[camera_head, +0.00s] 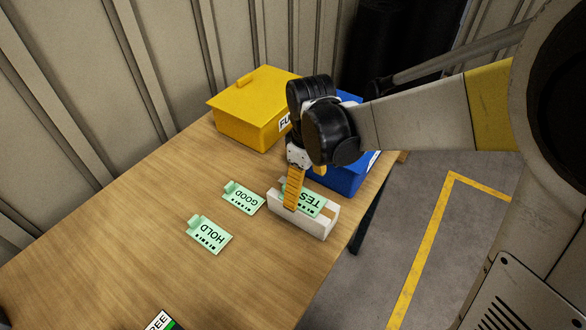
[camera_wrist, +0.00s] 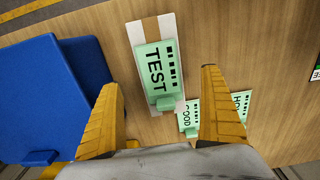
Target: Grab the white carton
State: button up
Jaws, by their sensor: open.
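The white carton (camera_head: 300,226) lies near the right edge of the wooden table, with a brown tape strip on its top. A green TEST tag (camera_head: 308,203) overlaps its top; it appears to rest on it. In the wrist view the carton (camera_wrist: 134,31) shows as a white border around the TEST tag (camera_wrist: 157,76), ahead of the fingertips. My gripper (camera_head: 303,184) is open above the carton; one yellow finger hides part of carton and tag. In the wrist view my gripper's (camera_wrist: 160,82) fingers stand either side of the tag with nothing between them gripped. Whether a fingertip touches the carton is unclear.
A blue box (camera_head: 340,178) stands close behind the carton, partly hidden by my arm. A yellow box (camera_head: 252,112) stands further back. Green GOOD (camera_head: 244,197) and HOLD (camera_head: 210,235) tags lie left of the carton. The table's left part (camera_head: 110,235) is clear.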

aim_at(305, 198)
notch_tip(305, 198, down, 5)
jog(key=shift+w+f+b, duration=0.1)
jog(key=shift+w+b, duration=0.05)
jog(key=shift+b, duration=0.8)
jog(key=f+b, duration=0.2)
jog(key=f, duration=0.1)
jog(key=f+b, duration=0.1)
jog(key=f, duration=0.1)
jog(key=shift+w+a+f, duration=0.1)
jog(key=shift+a+f, duration=0.1)
jog(key=shift+a, duration=0.05)
jog(key=shift+r, duration=0.1)
jog(key=c, duration=1.5)
